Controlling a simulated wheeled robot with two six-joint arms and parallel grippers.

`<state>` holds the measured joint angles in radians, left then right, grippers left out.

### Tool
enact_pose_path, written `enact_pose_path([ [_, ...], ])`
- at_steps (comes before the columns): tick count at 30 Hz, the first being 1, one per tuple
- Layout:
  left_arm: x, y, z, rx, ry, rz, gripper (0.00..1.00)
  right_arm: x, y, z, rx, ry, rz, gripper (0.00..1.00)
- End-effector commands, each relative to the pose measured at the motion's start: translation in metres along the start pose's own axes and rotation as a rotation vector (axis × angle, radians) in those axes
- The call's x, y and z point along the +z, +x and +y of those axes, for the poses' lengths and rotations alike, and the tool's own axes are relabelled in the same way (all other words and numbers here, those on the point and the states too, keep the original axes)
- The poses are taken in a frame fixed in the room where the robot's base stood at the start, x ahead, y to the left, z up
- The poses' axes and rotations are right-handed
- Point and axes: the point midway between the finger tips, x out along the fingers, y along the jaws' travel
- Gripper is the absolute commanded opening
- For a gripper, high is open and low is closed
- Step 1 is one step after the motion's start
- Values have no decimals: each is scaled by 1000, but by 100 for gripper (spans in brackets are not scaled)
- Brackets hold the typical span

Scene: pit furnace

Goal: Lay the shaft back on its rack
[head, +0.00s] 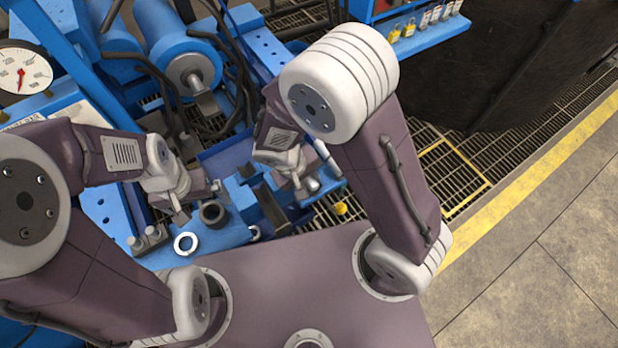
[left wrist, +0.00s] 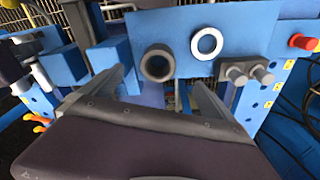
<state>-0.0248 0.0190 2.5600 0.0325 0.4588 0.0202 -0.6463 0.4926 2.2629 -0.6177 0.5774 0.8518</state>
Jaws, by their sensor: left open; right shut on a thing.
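The shaft (head: 327,157) looks like a short pale metal cylinder at my right gripper (head: 301,186). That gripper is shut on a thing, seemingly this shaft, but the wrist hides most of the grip. A grey metal cylinder (left wrist: 42,76) also shows at the left of the left wrist view. Blue blocks (left wrist: 64,65) stand near it and may be part of the rack; I cannot tell whether the shaft touches them. My left gripper (head: 184,214) is open and empty above the blue bench. Its two fingers (left wrist: 155,95) stand apart in the left wrist view.
A dark ring (head: 213,214), a pale ring (head: 186,243) and two grey pins (head: 146,238) are on the blue bench (head: 228,238). A blue cylinder machine (head: 180,45) stands behind. A yellow knob (head: 341,208) is right of the bench.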

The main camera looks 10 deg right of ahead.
Motion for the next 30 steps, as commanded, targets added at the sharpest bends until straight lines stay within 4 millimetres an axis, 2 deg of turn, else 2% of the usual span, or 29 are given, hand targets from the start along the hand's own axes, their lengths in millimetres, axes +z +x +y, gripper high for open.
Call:
enact_pose_path([
  [7, 0, 1, 0, 0, 0, 0, 100, 0, 1, 0, 0, 0, 2, 0],
  [8, 0, 1, 0, 0, 0, 0, 100, 0, 1, 0, 0, 0, 2, 29],
  [10, 0, 1, 0, 0, 0, 0, 100, 0, 1, 0, 0, 0, 1, 48],
  [11, 0, 1, 0, 0, 0, 0, 100, 0, 1, 0, 0, 0, 2, 52],
  [21, 0, -1, 0, 0, 0, 0, 100, 0, -3, 0, -1, 0, 1, 52],
  [23, -1, -7, 0, 0, 0, 0, 100, -1, -13, 0, -1, -1, 3, 52],
  [30, -3, -32, 1, 0, 0, 0, 100, -1, -68, 1, -1, -1, 4, 52],
])
